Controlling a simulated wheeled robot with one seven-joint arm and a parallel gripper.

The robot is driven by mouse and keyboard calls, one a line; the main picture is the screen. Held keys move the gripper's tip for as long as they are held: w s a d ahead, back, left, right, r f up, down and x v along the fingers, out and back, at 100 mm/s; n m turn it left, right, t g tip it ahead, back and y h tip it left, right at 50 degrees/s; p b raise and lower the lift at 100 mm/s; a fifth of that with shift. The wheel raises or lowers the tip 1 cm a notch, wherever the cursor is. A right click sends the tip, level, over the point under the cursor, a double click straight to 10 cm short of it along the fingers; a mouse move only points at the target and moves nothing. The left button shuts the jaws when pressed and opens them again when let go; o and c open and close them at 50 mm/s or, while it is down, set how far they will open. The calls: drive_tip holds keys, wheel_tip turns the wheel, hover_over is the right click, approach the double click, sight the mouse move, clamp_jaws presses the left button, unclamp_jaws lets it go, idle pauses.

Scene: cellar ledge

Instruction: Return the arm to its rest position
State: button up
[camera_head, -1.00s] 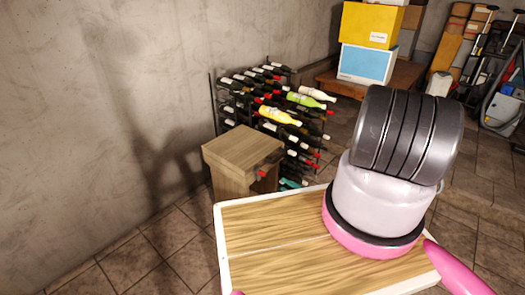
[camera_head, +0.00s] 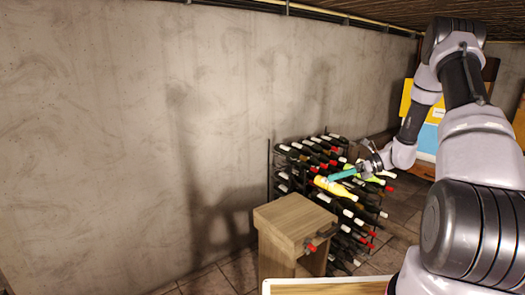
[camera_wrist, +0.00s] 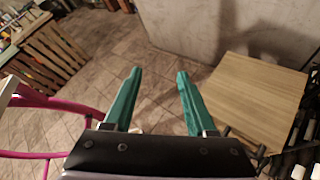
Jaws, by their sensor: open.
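My gripper (camera_head: 332,178) is at the end of my raised arm in the head view, which reaches in from the right. It appears in front of or above the wine rack (camera_head: 283,178). In the wrist view my gripper (camera_wrist: 158,74) shows two teal fingers spread apart, with only floor between them. A yellow bottle (camera_head: 333,188) lies on the rack behind the fingertips in the head view; I see no contact.
A wooden cabinet (camera_head: 290,213) stands in front of the rack; its top (camera_wrist: 255,95) is right of the fingers in the wrist view. A dark red-capped bottle (camera_head: 323,236) sticks out of its side. A concrete wall (camera_head: 130,130) rises behind. Tiled floor (camera_wrist: 100,55) is open.

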drive_tip(key=s+a+r+n+h, duration=0.1)
drive_tip(key=s+r+n+h, duration=0.1)
drive_tip(key=s+r+n, duration=0.35)
drive_tip(key=s+a+r+n+h, duration=0.1)
drive_tip(key=s+r+n+h, duration=0.1)
drive_tip(key=r, duration=0.6)
drive_tip(key=s+a+r+n+h, duration=0.1)
drive_tip(key=s+r+n+h, duration=0.1)
drive_tip(key=s+r+n, duration=0.35)
drive_tip(key=s+d+r+n+t+h, duration=0.2)
drive_tip(key=s+r+n+t+h, duration=0.3)
drive_tip(key=s+r, duration=0.7)
drive_tip(key=shift+s+r+n+t, duration=0.4)
drive_tip(key=shift+s+n, duration=0.7)
drive_tip(key=shift+s, duration=0.25)
